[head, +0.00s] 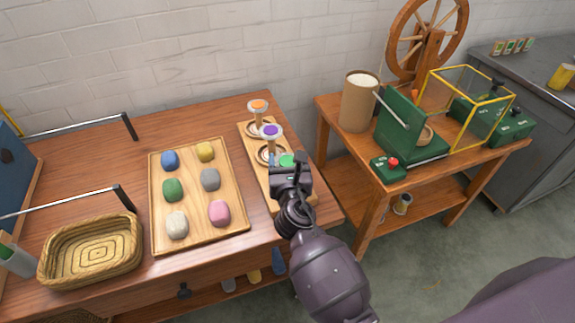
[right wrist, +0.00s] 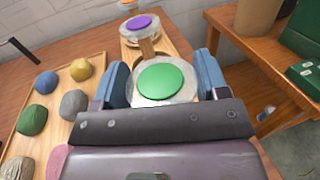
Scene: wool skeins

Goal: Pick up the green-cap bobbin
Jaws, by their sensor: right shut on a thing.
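The green-cap bobbin (right wrist: 160,83) is between the blue fingers of my right gripper (right wrist: 162,85) in the right wrist view. The gripper is shut on it. In the head view the green cap (head: 287,160) shows just beyond my right gripper (head: 288,168), which hides the bobbin's lower part. The bobbin is over the near end of the wooden bobbin board (head: 256,165); I cannot tell whether it still touches the board. A purple-cap bobbin (head: 271,131) and an orange-cap bobbin (head: 258,105) stand farther back on the board. My left gripper is not in view.
A wooden tray (head: 190,205) with several coloured skeins lies left of the board. A woven basket (head: 92,250) is at the table's front left. A second table at right holds a cardboard cylinder (head: 359,103), a green machine (head: 400,125) and a spinning wheel (head: 418,45).

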